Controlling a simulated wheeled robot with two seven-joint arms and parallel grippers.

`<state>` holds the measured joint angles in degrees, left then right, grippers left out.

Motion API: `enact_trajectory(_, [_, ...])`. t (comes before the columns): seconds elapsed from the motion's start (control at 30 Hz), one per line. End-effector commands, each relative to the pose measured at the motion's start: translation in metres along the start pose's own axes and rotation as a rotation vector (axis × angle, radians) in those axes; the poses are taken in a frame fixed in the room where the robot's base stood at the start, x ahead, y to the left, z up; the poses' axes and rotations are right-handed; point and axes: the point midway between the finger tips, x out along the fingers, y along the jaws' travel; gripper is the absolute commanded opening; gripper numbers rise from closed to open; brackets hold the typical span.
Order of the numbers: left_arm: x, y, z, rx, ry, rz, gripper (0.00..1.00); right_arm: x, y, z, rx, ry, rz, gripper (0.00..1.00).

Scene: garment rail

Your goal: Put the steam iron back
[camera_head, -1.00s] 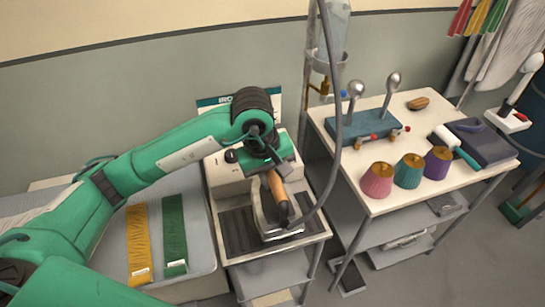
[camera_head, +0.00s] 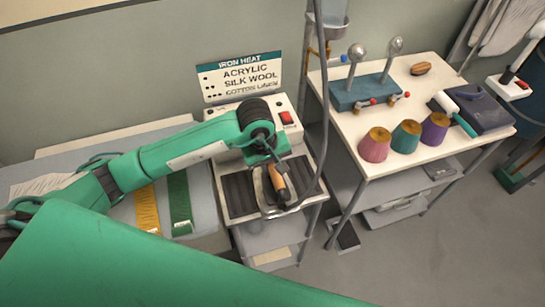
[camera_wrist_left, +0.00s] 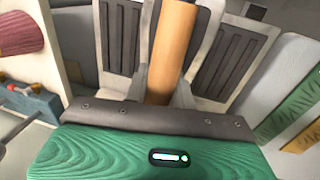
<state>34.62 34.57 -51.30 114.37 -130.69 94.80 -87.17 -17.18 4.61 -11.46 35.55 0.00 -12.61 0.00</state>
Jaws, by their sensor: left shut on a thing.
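The steam iron (camera_head: 268,200) has an orange-brown handle and a pale body. It is over the ribbed iron rest (camera_head: 239,193) in front of a pale control box. My left gripper (camera_head: 269,167) is shut on its handle from above. In the left wrist view the handle (camera_wrist_left: 172,45) stands between two dark ribbed panels of the rest (camera_wrist_left: 225,62). The gripper hides much of the iron, and I cannot tell whether its sole touches the rest. My right gripper is not in view.
A grey hose (camera_head: 322,130) hangs close to the right of the iron. An iron heat sign (camera_head: 240,77) stands behind. Yellow (camera_head: 147,210) and green (camera_head: 180,200) strips lie at left. The white table (camera_head: 345,125) at right holds cones and a blue block.

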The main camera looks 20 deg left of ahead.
Motion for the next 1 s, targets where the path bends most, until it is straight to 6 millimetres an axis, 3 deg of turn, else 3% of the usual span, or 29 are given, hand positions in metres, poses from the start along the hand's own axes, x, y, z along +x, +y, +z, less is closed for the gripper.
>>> enact_trajectory(0.13, [-0.002, 0.001, -0.001, 0.000, 0.003, 0.005, 0.04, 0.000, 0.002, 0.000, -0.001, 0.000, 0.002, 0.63])
enact_trajectory(0.17, [0.000, 0.000, -0.001, 0.000, 0.001, 0.000, 0.27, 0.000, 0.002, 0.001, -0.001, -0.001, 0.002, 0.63])
enact_trajectory(0.27, [0.000, 0.000, -0.001, 0.000, 0.001, 0.000, 0.47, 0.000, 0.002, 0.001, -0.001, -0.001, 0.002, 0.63])
enact_trajectory(0.67, [-0.005, 0.001, -0.001, 0.001, 0.002, 0.003, 0.47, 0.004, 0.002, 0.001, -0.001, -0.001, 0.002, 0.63])
enact_trajectory(1.0, [-0.061, 0.000, -0.002, 0.002, 0.005, 0.004, 0.47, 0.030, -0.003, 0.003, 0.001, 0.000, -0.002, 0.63])
